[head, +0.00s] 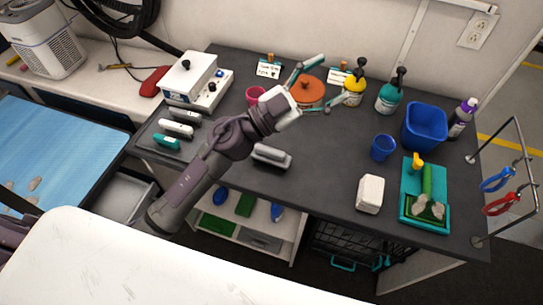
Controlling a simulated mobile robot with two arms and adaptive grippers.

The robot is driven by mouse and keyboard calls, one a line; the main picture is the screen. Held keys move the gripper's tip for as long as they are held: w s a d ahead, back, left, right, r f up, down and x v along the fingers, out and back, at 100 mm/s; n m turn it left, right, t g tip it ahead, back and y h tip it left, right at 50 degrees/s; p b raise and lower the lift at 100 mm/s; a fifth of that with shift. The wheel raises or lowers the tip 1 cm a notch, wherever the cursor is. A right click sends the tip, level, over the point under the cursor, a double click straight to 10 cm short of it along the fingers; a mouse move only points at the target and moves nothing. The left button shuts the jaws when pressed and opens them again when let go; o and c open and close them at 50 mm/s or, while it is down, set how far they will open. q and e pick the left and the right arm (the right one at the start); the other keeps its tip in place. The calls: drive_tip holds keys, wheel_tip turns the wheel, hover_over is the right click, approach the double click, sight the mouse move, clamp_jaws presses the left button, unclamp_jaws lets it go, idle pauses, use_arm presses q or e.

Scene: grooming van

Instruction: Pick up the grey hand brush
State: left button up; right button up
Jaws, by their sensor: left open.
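A grey block-like thing with a paler underside, likely the grey hand brush (272,156), lies on the dark table top (325,165) close to its front edge. My left arm passes just left of it and may cover its left end. My left gripper (333,78) is open, its two fingers spread wide. My right gripper is not in view.
Near the gripper are a yellow bottle (354,85), a teal bottle (389,95) and a pink cup (254,94). A blue cup (382,148), white block (370,194), blue bin (424,126) and green tray (411,211) stand right. Clippers (176,129) lie left.

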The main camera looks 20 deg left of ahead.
use_arm(q)
drive_tip(key=s+d+f+m+g, duration=0.3)
drive_tip(key=d+m+g, duration=0.3)
drive_tip(key=g, duration=0.4)
drive_tip(key=n+g+y, duration=0.3)
drive_tip(key=g+y, duration=0.2)
drive_tip(key=y, duration=1.1)
approach(269, 150)
drive_tip(key=f, duration=0.2)
drive_tip(key=f+p, duration=0.1)
drive_tip(key=f, duration=0.1)
drive_tip(key=d+f+p, duration=0.1)
drive_tip(key=f, duration=0.1)
drive_tip(key=shift+s, duration=0.2)
drive_tip(key=f, duration=0.1)
drive_tip(key=f+p, duration=0.1)
drive_tip(key=f, duration=0.1)
drive_tip(key=f+p, duration=0.1)
drive_tip(key=shift+d+f, duration=0.35)
drive_tip(key=shift+d, duration=0.05)
drive_tip(key=shift+f, duration=0.5)
drive_tip(key=shift+w, duration=0.1)
drive_tip(key=c, duration=1.3)
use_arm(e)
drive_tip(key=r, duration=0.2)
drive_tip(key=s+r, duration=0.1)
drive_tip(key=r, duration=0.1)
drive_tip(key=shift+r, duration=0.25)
